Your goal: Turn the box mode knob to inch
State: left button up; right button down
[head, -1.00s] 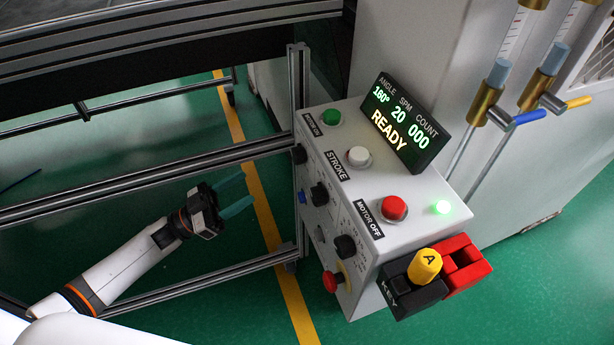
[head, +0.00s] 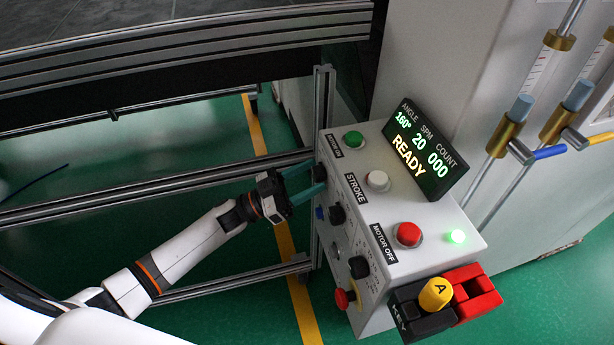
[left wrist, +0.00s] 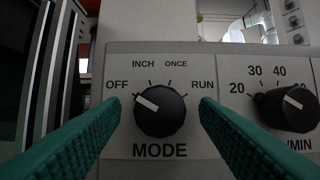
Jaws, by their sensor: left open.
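The black mode knob (left wrist: 160,112) is on the control box, above the word MODE, with OFF, INCH, ONCE and RUN marked around it. Its white pointer line aims up-left at OFF. In the head view the knob (head: 319,173) is at the upper part of the box's left-facing side. My left gripper (head: 304,181) is open, its teal fingers reaching toward that knob. In the left wrist view the fingertips are on either side of the knob, with gaps; whether they reach around it is unclear. My right gripper is not in view.
The control box (head: 405,205) also carries a speed knob (left wrist: 287,106), other knobs below, coloured push buttons on top and a display (head: 422,150) reading READY. A metal frame post (head: 323,110) stands close beside the box. Frame rails run left.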

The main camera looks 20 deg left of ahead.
pick_arm(q)
jog(key=shift+c, duration=0.5)
jog(key=c, duration=0.9)
jog(key=m+g+b, duration=0.1)
jog(key=m, duration=0.1)
jog(key=shift+f+m+h+b, duration=0.15)
jog(key=shift+m+h+b, duration=0.15)
jog(key=shift+b, duration=0.1)
jog(key=m+g+b, duration=0.1)
jog(key=m, duration=0.2)
jog(key=shift+w+a+g+h+b, duration=0.1)
jog(key=shift+g+h+b, duration=0.2)
jog(key=shift+g+b, duration=0.1)
jog(key=shift+w+a+m+g+b, duration=0.1)
jog(key=shift+m+g+b, duration=1)
jog(key=shift+m, duration=1.6)
jog(key=shift+r+g, duration=0.2)
jog(key=shift+g, duration=0.1)
